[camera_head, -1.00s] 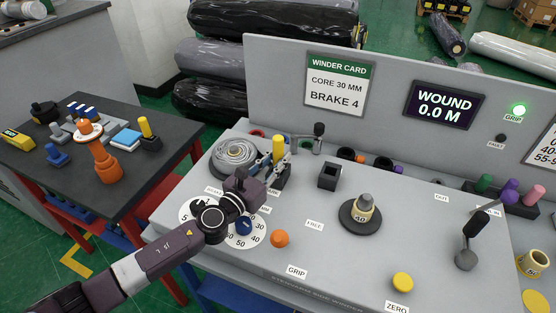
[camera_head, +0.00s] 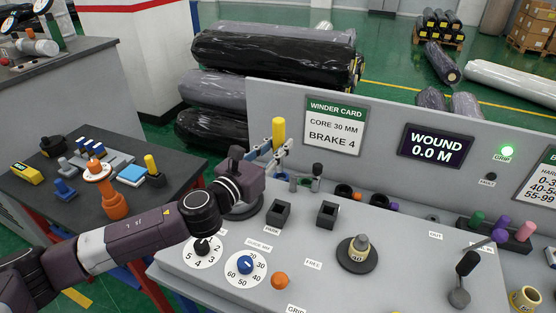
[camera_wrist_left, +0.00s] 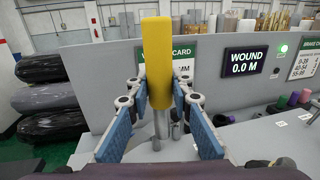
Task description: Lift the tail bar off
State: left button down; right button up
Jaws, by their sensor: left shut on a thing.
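The tail bar (camera_head: 278,133) is an upright yellow cylinder, held above the panel at its back left. In the left wrist view the yellow bar (camera_wrist_left: 158,62) stands upright between the fingers, with thin metal parts below it. My left gripper (camera_head: 279,154) is shut on it; its blue-padded fingers lie on both sides in the left wrist view. A black square holder (camera_head: 278,212) stands below and in front, with nothing standing in it. The bar's lower end is hidden in the head view by my wrist and fingers. My right gripper is not in view.
The upright back wall with the winder card (camera_head: 335,125) is close behind the bar. Dials (camera_head: 246,264) and an orange knob (camera_head: 280,281) are in front.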

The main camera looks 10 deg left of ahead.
pick_arm(q)
jog(key=shift+r, duration=0.7)
jog(key=shift+r+p, duration=0.25)
jog(key=shift+p, duration=0.25)
